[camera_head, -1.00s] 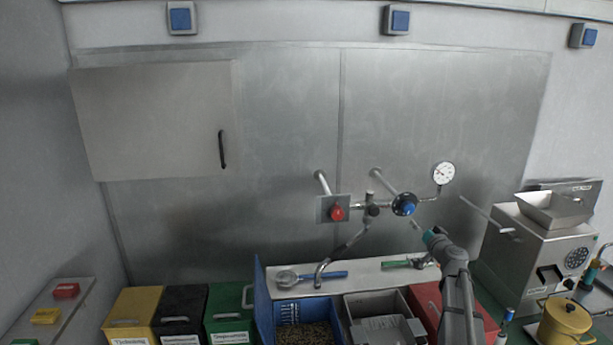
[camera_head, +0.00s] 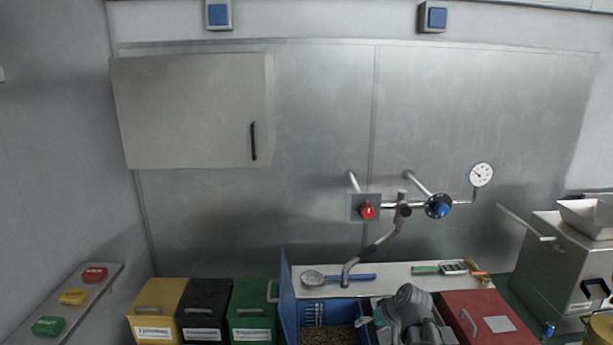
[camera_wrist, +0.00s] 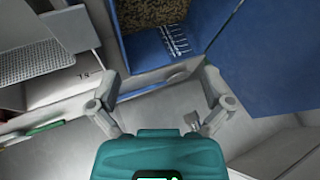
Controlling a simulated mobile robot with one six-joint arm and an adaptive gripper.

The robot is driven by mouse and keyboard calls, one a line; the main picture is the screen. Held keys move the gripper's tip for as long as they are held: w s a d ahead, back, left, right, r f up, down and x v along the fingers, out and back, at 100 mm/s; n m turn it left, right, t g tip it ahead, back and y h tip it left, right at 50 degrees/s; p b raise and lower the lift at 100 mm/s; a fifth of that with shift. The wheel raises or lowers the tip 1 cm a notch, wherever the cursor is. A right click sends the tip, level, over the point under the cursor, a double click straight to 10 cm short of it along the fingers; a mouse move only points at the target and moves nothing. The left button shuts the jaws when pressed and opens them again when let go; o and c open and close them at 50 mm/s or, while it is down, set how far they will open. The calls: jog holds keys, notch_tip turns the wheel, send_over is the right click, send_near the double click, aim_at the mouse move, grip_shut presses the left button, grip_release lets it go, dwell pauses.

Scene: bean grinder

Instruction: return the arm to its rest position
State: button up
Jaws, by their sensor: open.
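My gripper shows in the wrist view (camera_wrist: 160,84), its two fingers spread apart with nothing between them. In the head view my arm is folded low at the bottom centre, over the grey bin (camera_head: 450,333). The teal part of my gripper sits at the arm's left side, near the blue bin's right edge; its fingertips are hard to make out there. The blue bin (camera_head: 345,311) holds brown beans (camera_head: 326,335). In the wrist view the beans (camera_wrist: 150,12) and the blue lid (camera_wrist: 265,60) lie beyond and to the right of the fingers.
Yellow (camera_head: 157,297), black (camera_head: 205,297) and green (camera_head: 251,294) bins stand left of the blue one, and a red bin (camera_head: 487,312) stands right. Pipes with a red valve (camera_head: 367,211) stick out above. A steel machine (camera_head: 560,262) stands right.

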jog(key=s+f+m+g+h+b, duration=0.1)
jog(key=s+f+g+h, duration=0.3)
jog(key=s, duration=0.8)
jog(key=shift+s+a+f+g+h+b, duration=0.3)
jog(key=shift+f+g+h+b, duration=0.15)
jog(key=shift+f, duration=0.4)
